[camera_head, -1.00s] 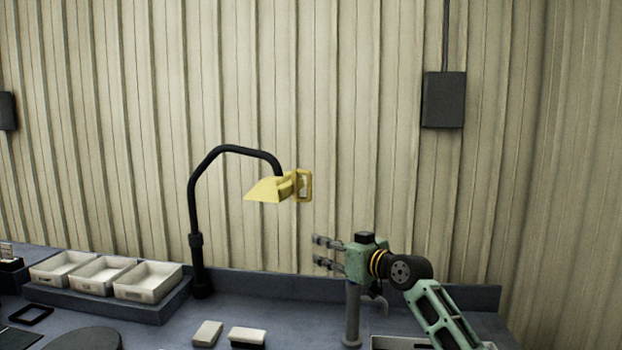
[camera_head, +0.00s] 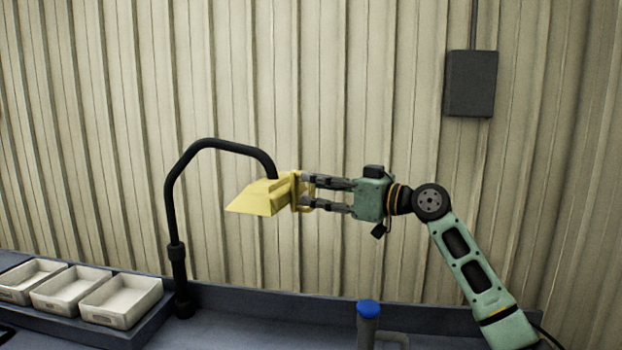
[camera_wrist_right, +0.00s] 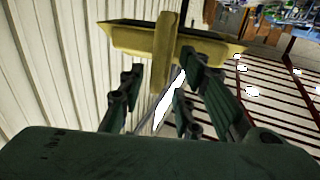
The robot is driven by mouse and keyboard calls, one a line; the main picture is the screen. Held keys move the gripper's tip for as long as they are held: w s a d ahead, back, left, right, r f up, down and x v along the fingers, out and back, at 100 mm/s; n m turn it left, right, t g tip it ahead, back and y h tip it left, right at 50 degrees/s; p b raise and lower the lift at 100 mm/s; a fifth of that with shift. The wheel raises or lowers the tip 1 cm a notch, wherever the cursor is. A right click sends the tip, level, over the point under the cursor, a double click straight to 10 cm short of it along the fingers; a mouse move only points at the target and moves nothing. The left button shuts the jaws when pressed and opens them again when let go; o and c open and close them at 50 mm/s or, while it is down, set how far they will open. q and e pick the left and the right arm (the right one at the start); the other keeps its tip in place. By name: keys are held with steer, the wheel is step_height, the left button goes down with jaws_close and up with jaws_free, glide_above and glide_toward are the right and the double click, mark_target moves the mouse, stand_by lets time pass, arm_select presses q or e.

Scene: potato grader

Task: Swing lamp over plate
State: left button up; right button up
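The yellow lamp head (camera_head: 258,198) hangs from a black bent arm (camera_head: 168,195) that rises from the back of the bench. A yellow handle is on the lamp's right side; it also shows in the right wrist view (camera_wrist_right: 166,50) as an upright bar. My right gripper (camera_head: 308,190) is at this handle, coming from the right with its fingers level. In the right wrist view its fingers (camera_wrist_right: 158,88) are spread, with the bar between them and a gap on the left. Contact on the right side is unclear. The plate and my left gripper are out of view.
Several white trays (camera_head: 122,300) stand in a dark rack at the lower left. A blue-capped post (camera_head: 368,310) stands on the bench below my right gripper. A ribbed wall (camera_head: 330,80) with a dark box (camera_head: 470,84) is behind.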

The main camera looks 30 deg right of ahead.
steer(key=shift+p+x, duration=0.3)
steer(key=shift+x, duration=0.9)
steer(key=shift+d, duration=0.15)
jaws_close()
